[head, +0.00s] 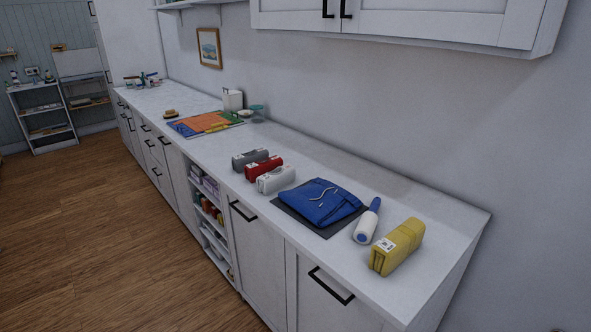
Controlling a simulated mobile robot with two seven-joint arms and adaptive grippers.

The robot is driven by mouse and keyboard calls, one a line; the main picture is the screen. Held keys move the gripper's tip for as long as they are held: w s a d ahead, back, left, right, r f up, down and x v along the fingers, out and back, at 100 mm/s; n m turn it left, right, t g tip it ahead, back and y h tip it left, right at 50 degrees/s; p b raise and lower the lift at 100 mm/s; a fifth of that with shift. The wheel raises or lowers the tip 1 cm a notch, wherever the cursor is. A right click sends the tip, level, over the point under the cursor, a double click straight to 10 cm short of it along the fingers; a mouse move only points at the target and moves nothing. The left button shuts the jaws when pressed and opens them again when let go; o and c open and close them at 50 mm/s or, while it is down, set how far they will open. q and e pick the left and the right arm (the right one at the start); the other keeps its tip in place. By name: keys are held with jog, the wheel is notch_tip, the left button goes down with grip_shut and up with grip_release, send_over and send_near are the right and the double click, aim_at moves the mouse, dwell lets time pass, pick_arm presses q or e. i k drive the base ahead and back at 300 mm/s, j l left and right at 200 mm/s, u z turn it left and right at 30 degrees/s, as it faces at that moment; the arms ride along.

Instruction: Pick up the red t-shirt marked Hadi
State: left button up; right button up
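A red folded bundle (263,168), which looks like a rolled t-shirt, lies on the white counter (213,147). It sits in a row between a grey bundle (250,157) and a white bundle (276,180), close beside both. The white bundle partly covers its near side. A pale mark shows on its front end, but it is too small to read, so I cannot tell whether it says Hadi. Neither of my grippers is in view.
Blue folded clothing (318,201) lies on a dark mat, right of the row. A lint roller (367,222) and a yellow bundle (397,247) are at the near end. Wall cupboards (420,20) overhang the counter. The wooden floor (90,230) in front is clear.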

aim_at(253, 171)
jog(key=i+j+z, duration=0.25)
jog(key=j+z, duration=0.3)
jog(key=i+j+z, duration=0.1)
jog(key=j+z, duration=0.15)
jog(key=i+j+z, duration=0.1)
jog(key=j, duration=0.45)
jog(key=i+j+z, duration=0.15)
jog(key=j, duration=0.4)
jog(key=k, duration=0.05)
